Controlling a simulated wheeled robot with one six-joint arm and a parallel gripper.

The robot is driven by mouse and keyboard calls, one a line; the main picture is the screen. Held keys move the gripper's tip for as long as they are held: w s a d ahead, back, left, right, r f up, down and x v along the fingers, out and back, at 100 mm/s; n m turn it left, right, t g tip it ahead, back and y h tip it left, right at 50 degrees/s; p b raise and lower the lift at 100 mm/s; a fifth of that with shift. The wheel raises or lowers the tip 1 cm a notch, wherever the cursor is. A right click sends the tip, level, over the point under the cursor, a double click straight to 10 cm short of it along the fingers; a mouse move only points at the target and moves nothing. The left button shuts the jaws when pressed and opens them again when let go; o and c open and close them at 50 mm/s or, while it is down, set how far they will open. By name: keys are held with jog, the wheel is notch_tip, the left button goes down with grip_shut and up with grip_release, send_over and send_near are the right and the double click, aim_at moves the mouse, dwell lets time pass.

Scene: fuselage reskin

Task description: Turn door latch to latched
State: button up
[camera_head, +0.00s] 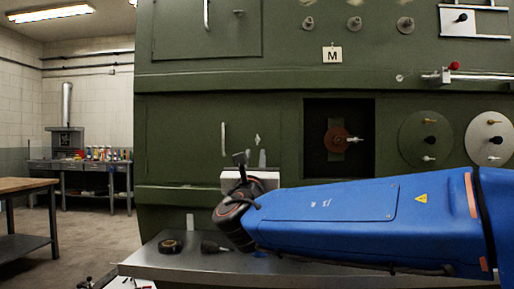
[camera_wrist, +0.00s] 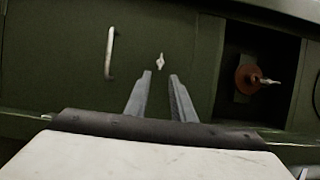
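The door latch (camera_head: 257,140) is a small light metal turn-piece on the green door panel (camera_head: 265,110), right of a vertical handle (camera_head: 223,139). In the wrist view the latch (camera_wrist: 160,62) stands roughly upright, just beyond and between the fingertips. The handle (camera_wrist: 110,53) shows to its left. My gripper (camera_wrist: 161,76) is open and empty, its two grey fingers apart and pointing at the latch. In the head view my gripper (camera_head: 251,158) is just below the latch, partly hidden by my blue arm. I cannot tell the exact gap to the latch.
An open recess with a reddish round fitting (camera_head: 337,140) lies to the right of the door. Round plates with knobs (camera_head: 426,138) are farther right. A grey ledge (camera_head: 190,262) juts out below, carrying a black tape-like roll (camera_head: 170,246). Open floor lies to the left.

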aim_at(257, 144)
jog(key=x, duration=0.7)
jog(key=shift+w+r, duration=0.15)
jog(key=shift+w, duration=0.2)
jog(key=shift+c, duration=0.6)
grip_shut()
